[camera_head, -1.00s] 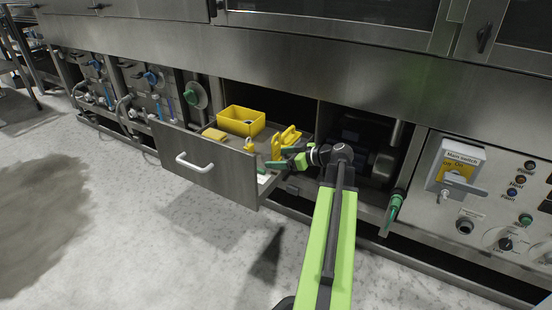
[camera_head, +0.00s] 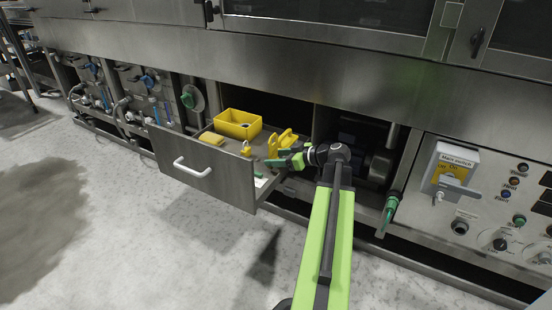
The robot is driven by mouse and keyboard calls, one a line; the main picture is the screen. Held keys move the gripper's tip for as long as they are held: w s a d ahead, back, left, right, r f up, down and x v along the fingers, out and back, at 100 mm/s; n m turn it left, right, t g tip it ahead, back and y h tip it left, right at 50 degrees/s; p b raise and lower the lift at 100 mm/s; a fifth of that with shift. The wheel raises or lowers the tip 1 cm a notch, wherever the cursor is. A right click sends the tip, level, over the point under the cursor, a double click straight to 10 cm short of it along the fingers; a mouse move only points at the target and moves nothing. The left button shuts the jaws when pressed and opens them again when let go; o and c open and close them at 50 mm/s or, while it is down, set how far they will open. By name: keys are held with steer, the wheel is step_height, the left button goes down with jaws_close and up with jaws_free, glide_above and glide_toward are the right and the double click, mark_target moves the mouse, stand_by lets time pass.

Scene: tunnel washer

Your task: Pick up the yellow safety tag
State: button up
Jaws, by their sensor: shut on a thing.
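An open drawer (camera_head: 206,180) holds several yellow things. An upright yellow piece (camera_head: 281,142), which looks like the yellow safety tag, stands in its right part. My gripper (camera_head: 285,161) reaches in from the right, its green fingers just below and against this piece. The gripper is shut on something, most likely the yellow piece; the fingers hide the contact. I cannot tell whether the piece is clear of the drawer floor.
A yellow open box (camera_head: 238,124), a small flat yellow block (camera_head: 211,139) and a yellow padlock (camera_head: 246,149) are also in the drawer. The drawer front has a white handle (camera_head: 192,168). A main switch panel (camera_head: 455,170) is at the right. The floor in front is clear.

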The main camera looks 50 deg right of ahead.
mark_target(274, 149)
step_height(274, 149, up, 4)
steer(key=p, duration=0.3)
steer(key=s+d+r+p, duration=0.5)
steer(key=s+d, duration=0.2)
steer(key=d, duration=0.1)
steer(key=shift+s+d+r+p, duration=0.3)
steer(key=shift+s+d, duration=0.05)
steer(key=shift+d, duration=0.05)
steer(key=shift+s, duration=0.1)
